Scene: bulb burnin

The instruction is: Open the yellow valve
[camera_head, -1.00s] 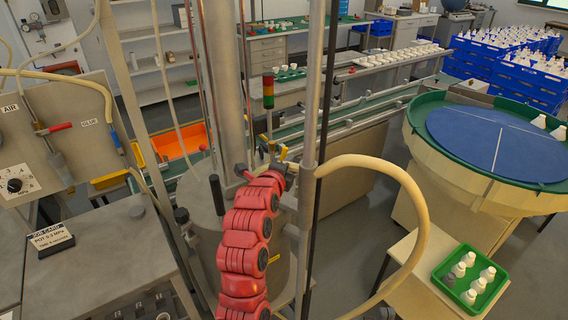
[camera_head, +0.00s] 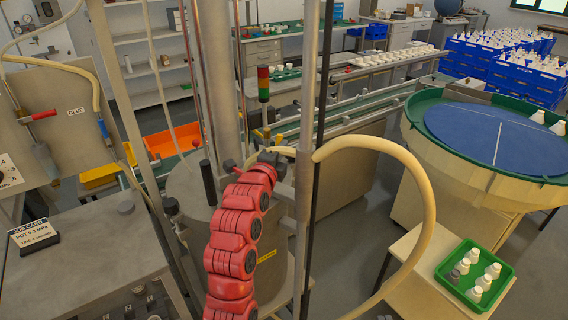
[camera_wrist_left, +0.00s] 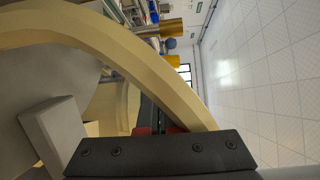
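A small yellow part (camera_head: 262,134), which may be the yellow valve's handle, shows beside the metal posts just behind my left gripper. It is too small and too partly covered to tell its position. My left gripper (camera_head: 270,160), dark at the end of my red arm, is up at the posts above the grey tank (camera_head: 184,184). In the left wrist view its black body (camera_wrist_left: 160,153) spans the bottom, with a grey block, perhaps a finger, at left. The opening between the fingers is hidden. My right gripper is not in view.
A thick beige hose (camera_head: 428,200) arches from the posts down to the right; in the wrist view it (camera_wrist_left: 130,55) crosses close in front of the gripper. A bench with a job card (camera_head: 34,234) stands at left. A green tray of white bottles (camera_head: 478,272) and a round feeder (camera_head: 497,142) are right.

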